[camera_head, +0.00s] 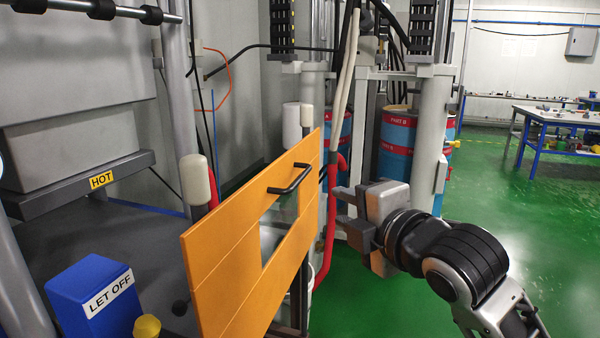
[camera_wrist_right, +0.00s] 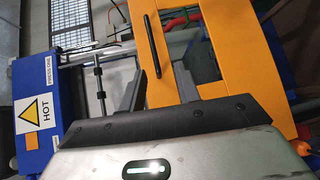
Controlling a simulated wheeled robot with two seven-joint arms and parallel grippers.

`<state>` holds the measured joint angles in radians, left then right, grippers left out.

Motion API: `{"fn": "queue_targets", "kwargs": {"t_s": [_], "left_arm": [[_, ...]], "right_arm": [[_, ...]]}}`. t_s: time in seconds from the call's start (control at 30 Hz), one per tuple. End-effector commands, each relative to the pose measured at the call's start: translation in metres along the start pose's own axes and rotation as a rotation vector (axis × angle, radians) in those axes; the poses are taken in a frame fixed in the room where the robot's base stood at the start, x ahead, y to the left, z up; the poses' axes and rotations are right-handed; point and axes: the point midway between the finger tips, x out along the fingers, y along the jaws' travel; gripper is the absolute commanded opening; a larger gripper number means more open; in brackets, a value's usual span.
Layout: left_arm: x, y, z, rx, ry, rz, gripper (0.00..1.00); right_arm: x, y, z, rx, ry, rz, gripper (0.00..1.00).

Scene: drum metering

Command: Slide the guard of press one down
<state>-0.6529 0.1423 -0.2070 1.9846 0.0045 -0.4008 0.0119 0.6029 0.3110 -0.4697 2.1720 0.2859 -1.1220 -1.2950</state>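The guard is an orange panel (camera_head: 225,262) with a rectangular window and a black bar handle (camera_head: 291,179) near its top. It stands upright in front of the press, and in the right wrist view it fills the upper right (camera_wrist_right: 240,45). My right gripper (camera_head: 343,211) is to the right of the guard, apart from the handle, with its fingers pointing at the panel. In the right wrist view its two fingers (camera_wrist_right: 158,88) are spread with nothing between them, and the handle (camera_wrist_right: 151,46) lies beyond the fingertips. My left gripper is out of view.
A blue box marked LET OFF (camera_head: 95,300) and a yellow knob (camera_head: 147,326) are at lower left. A grey block with a HOT label (camera_head: 101,180) stands behind. Red hose (camera_head: 331,215) hangs beside the guard. Blue-red drums (camera_head: 397,140) stand behind; green floor at right is open.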

Motion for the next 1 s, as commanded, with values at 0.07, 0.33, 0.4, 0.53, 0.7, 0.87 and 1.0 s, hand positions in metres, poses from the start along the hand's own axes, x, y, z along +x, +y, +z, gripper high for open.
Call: {"fn": "queue_targets", "kwargs": {"t_s": [0.07,0.33,0.4,0.53,0.7,0.87,1.0], "left_arm": [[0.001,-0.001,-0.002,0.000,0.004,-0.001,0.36],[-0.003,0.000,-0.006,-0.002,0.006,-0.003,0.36],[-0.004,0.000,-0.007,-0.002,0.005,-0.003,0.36],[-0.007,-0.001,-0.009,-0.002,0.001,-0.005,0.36],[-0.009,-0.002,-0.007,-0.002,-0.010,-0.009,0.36],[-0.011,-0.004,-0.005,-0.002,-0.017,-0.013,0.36],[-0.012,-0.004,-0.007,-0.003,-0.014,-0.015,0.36]], "right_arm": [[-0.001,0.011,0.000,-0.051,0.000,0.008,0.32],[0.029,0.016,-0.001,-0.067,0.002,0.009,0.32],[0.044,0.017,-0.001,-0.065,0.002,0.009,0.32],[0.073,0.017,-0.001,-0.065,0.001,0.008,0.32],[0.110,0.018,-0.001,-0.065,0.001,0.009,0.32],[0.136,0.017,-0.001,-0.066,0.000,0.010,0.32],[0.150,0.017,-0.001,-0.067,0.000,0.011,0.32]]}}
